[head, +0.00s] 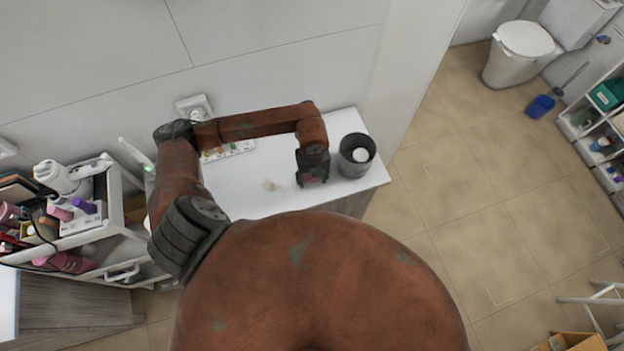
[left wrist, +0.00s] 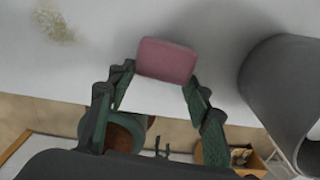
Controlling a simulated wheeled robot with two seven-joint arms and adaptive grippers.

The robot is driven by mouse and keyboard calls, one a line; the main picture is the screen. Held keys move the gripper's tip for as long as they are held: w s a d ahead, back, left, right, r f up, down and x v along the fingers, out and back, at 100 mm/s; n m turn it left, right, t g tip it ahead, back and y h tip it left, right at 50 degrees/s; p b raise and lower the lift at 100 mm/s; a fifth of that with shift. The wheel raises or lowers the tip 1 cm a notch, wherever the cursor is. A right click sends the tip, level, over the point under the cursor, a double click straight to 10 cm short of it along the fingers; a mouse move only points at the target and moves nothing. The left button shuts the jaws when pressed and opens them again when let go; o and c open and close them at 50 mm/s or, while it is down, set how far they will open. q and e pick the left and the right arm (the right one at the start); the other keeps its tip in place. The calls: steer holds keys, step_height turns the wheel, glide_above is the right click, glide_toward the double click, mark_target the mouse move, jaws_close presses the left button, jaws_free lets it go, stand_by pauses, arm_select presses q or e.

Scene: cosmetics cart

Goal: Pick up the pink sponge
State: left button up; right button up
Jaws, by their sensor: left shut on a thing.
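The pink sponge (left wrist: 166,60) is a small rounded block between the fingertips of my left gripper (left wrist: 158,84) in the left wrist view. The gripper is shut on it, with one finger at each side. In the head view my left gripper (head: 312,180) points down over the right part of the white counter, and only a small pinkish bit of the sponge shows there. I cannot tell whether the sponge touches the counter. My right gripper is not in view.
A dark grey round container (head: 357,156) stands close to the right of my left gripper. A tray of small colourful items (head: 228,151) lies at the back of the white counter (head: 250,200). A crowded cosmetics cart (head: 105,225) stands at the left.

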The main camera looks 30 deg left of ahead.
arm_select(q)
step_height(320, 180, up, 2)
steer(key=shift+r+b, duration=0.25)
steer(key=shift+b, duration=0.1)
steer(key=s+d+r+b, duration=0.1)
steer(key=s+d+r, duration=0.8)
steer(key=d, duration=0.1)
steer(key=shift+d+r, duration=0.35)
steer(key=shift+d, duration=0.05)
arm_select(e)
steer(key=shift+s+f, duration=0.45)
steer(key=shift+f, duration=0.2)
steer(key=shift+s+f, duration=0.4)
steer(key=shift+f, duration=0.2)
